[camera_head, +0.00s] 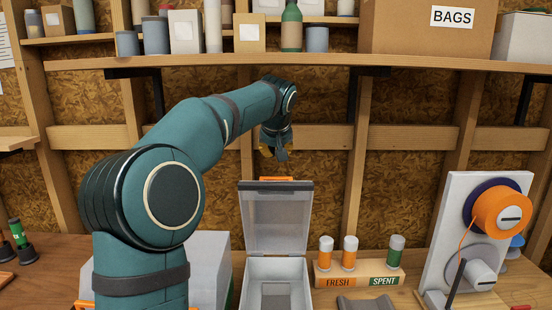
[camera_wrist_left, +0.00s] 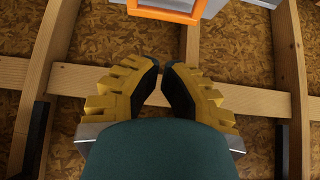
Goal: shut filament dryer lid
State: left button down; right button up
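The filament dryer (camera_head: 275,285) is a light grey box on the bench. Its translucent grey lid (camera_head: 276,222) stands open, roughly upright at the back, with an orange handle (camera_head: 277,179) on its top edge. That handle also shows at the top of the left wrist view (camera_wrist_left: 168,14). My left gripper (camera_head: 275,152) is above and apparently behind the lid, apart from the handle. In the left wrist view its yellow, dark-padded fingers (camera_wrist_left: 161,68) come together at the tips with nothing between them. My right gripper is not in view.
A wooden holder marked FRESH and SPENT (camera_head: 358,275) with small tubes stands right of the dryer. A printer-like stand with an orange spool (camera_head: 501,210) is farther right. A shelf (camera_head: 300,63) with bottles and boxes runs above my arm. A white box (camera_head: 212,262) is left of the dryer.

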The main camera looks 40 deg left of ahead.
pick_arm(q)
jog(key=x, duration=0.9)
jog(key=shift+f+b, duration=0.15)
jog(key=shift+b, duration=0.25)
